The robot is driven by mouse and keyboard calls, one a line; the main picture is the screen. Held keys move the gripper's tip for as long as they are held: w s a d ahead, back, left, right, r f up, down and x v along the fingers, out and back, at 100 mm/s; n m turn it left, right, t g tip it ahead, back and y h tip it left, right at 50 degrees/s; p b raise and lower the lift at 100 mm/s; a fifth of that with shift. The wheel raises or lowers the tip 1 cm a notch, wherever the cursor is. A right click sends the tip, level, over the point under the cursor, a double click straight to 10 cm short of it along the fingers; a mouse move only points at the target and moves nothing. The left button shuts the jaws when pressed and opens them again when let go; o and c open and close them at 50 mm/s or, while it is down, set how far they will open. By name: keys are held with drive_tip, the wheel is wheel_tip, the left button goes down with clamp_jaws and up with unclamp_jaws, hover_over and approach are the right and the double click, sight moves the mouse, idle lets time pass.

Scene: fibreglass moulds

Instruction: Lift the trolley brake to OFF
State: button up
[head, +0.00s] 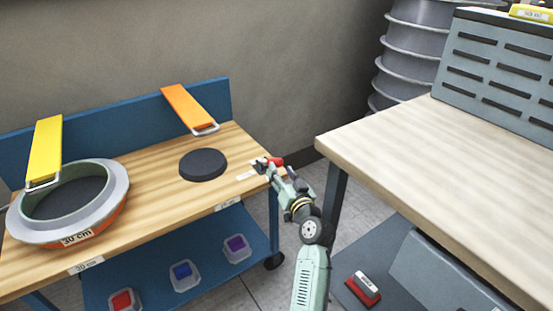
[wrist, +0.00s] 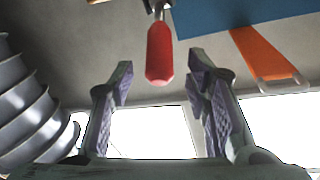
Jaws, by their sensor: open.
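A red-handled lever, which looks like the trolley brake (head: 277,161), is at the right end of the trolley's wooden top (head: 150,187). In the wrist view the red handle (wrist: 159,55) hangs from a metal stem at the top of the picture. My gripper (head: 270,167) is at that end of the trolley, close by the lever and partly covering it. In the wrist view my gripper (wrist: 161,75) is open and empty, with the handle's end between the fingertips in the picture. I see no finger touching it. A white label (head: 246,175) beside the lever is too small to read.
A grey ring mould (head: 118,183), a dark disc (head: 203,164), a yellow strap (head: 45,148) and an orange strap (head: 187,105) are on the trolley. Coloured bins (head: 185,274) stand on its lower shelf. A wooden bench (head: 430,170) stands close on the right, across a narrow floor gap.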

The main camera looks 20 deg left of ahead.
sight(275, 162)
drive_tip(key=x, duration=0.6)
drive_tip(key=shift+p, duration=0.4)
drive_tip(key=shift+c, duration=0.3)
clamp_jaws()
